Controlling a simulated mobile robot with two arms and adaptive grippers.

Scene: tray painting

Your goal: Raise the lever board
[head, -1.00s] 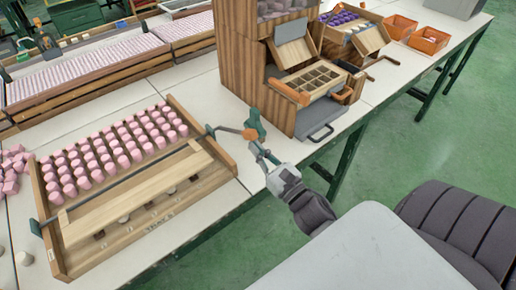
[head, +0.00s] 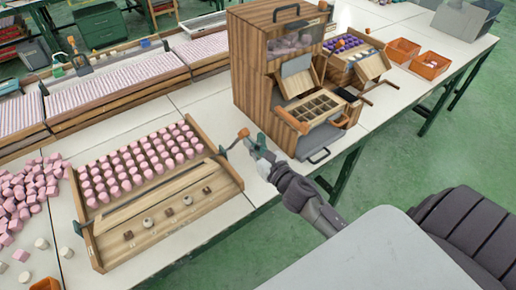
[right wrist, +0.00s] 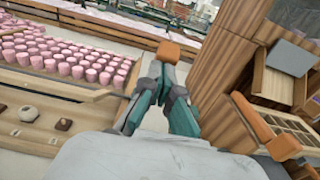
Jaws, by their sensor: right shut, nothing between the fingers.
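The lever board (head: 150,198) is a long pale wooden strip across a wooden tray (head: 236,178) at the left of the head view. It is tilted up, and a row of brown and white pieces (head: 147,222) shows in front of it. Its crank lever ends in an orange knob (head: 243,133) at the tray's right end, angled up. The knob also shows in the right wrist view (right wrist: 168,52), just beyond the fingertips. My right gripper (head: 256,147), with teal fingers, is shut and empty beside the knob; contact is unclear. My left gripper is out of view.
Rows of pink pieces (head: 140,163) fill the tray behind the board. A tall wooden dispenser (head: 257,88) stands close right of my gripper. Loose pink pieces (head: 32,188) lie at left. Orange bins (head: 402,50) stand farther right.

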